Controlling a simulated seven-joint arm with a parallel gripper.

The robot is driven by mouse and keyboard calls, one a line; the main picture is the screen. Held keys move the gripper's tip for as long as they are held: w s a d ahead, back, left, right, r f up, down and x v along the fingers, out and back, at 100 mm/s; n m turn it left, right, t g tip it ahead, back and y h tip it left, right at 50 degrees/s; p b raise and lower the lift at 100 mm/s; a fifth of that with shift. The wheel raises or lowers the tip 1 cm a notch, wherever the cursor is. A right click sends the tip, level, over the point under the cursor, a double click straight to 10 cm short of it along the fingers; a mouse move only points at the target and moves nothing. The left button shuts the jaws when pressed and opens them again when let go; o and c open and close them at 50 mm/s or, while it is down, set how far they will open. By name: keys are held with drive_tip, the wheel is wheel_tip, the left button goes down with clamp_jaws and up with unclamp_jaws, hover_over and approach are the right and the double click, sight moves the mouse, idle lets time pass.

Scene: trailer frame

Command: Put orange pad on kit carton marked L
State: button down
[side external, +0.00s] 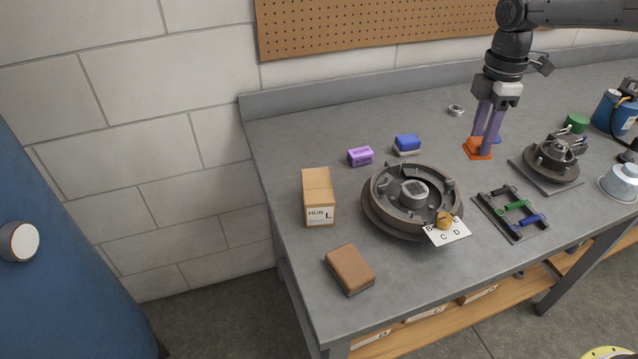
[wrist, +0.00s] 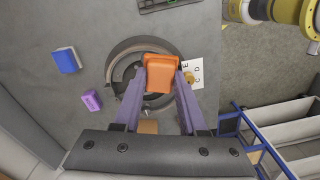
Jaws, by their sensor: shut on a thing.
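An orange pad (side external: 478,151) is between the purple fingers of my gripper (side external: 485,136), at the back right of the bench. In the wrist view the orange pad (wrist: 160,72) is clasped between both fingertips (wrist: 161,82). I cannot tell from the side view how high it is above the bench. The kit carton marked L (side external: 318,200) is a tan box with a white "HUB L" label, upright near the bench's left edge, well left of my gripper. In the wrist view a tan patch, perhaps the carton (wrist: 148,127), shows between the fingers.
A round brake drum assembly (side external: 372,208) with a lettered card (side external: 448,232) stands between my gripper and the carton. A purple block (side external: 360,156), a blue-and-grey block (side external: 407,144) and a brown block (side external: 350,268) lie nearby. A tool rack (side external: 511,214) and hub (side external: 555,160) are at right.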

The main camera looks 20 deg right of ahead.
drive_tip(key=s+a+r+n, duration=0.2)
drive_tip(key=a, duration=0.9)
drive_tip(key=s+a+r+n, duration=0.1)
drive_tip(key=a, duration=1)
hover_over(322, 194)
drive_tip(key=f, duration=0.9)
drive_tip(key=shift+s+f, duration=0.15)
drive_tip(key=shift+s, duration=0.05)
drive_tip(key=shift+w+f, duration=0.15)
drive_tip(key=shift+f, duration=1.55)
drive_tip(key=shift+f, duration=0.15)
drive_tip(key=shift+c, duration=2.3)
unclamp_jaws()
